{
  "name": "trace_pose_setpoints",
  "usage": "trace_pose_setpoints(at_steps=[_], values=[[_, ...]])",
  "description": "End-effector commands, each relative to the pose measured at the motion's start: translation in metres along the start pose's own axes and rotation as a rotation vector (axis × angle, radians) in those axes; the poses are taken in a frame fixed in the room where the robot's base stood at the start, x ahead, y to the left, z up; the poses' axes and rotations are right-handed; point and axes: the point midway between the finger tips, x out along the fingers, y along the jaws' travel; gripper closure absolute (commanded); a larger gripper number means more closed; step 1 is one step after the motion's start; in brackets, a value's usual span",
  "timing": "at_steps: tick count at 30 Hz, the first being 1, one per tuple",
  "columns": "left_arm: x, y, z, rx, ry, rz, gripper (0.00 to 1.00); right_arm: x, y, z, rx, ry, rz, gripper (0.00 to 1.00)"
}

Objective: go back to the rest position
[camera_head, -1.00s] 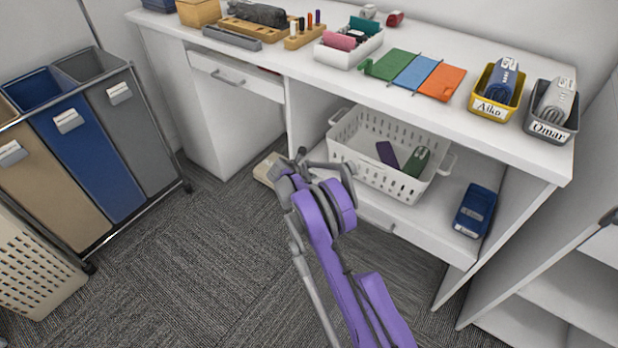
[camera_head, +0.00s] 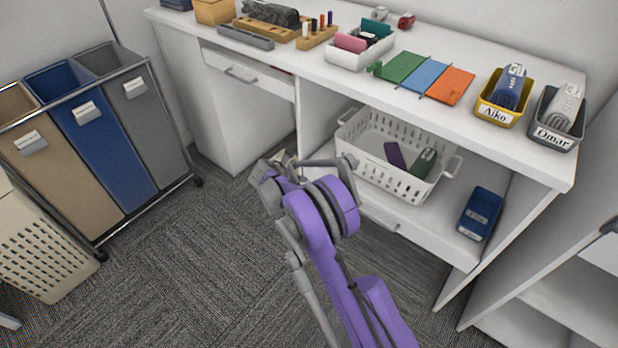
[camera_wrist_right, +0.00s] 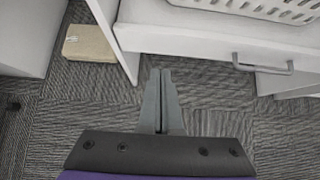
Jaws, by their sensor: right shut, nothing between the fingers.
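My right arm, purple and grey, reaches up from the bottom middle of the head view, in front of the desk. Its grey far end (camera_head: 268,182) is over the carpet by the desk's lower shelf; the fingertips are hard to make out there. In the right wrist view my right gripper (camera_wrist_right: 162,73) has its two grey fingers together with nothing between them. They point over the carpet just below a drawer front. My left gripper is not in view.
The white desk (camera_head: 440,130) holds trays, folders and tools. A bin cart (camera_head: 105,145) stands left. A beige box (camera_wrist_right: 88,42) lies on the carpet. Carpet between cart and desk is clear.

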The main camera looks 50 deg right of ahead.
Motion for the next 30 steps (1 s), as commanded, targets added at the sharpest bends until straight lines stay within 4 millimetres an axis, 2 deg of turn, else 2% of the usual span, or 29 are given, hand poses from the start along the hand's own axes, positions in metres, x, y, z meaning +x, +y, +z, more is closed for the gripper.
trace_pose_setpoints(at_steps=[3,13,16,20,23,27,30], values=[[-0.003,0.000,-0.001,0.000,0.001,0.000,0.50,-0.010,0.000,0.000,0.001,0.000,0.001,1.00],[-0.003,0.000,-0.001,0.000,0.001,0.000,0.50,-0.015,0.000,0.000,0.008,0.003,0.002,1.00],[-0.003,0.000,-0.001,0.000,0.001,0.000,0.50,-0.032,-0.002,-0.002,0.057,0.025,0.016,1.00],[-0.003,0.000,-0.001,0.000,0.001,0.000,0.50,-0.081,-0.010,-0.008,0.216,0.095,0.050,1.00],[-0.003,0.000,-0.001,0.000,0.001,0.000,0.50,-0.128,-0.025,-0.018,0.387,0.176,0.073,1.00],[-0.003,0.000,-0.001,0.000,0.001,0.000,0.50,-0.190,-0.054,-0.035,0.628,0.299,0.079,1.00],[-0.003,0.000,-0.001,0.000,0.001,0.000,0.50,-0.229,-0.080,-0.051,0.797,0.390,0.064,1.00]])
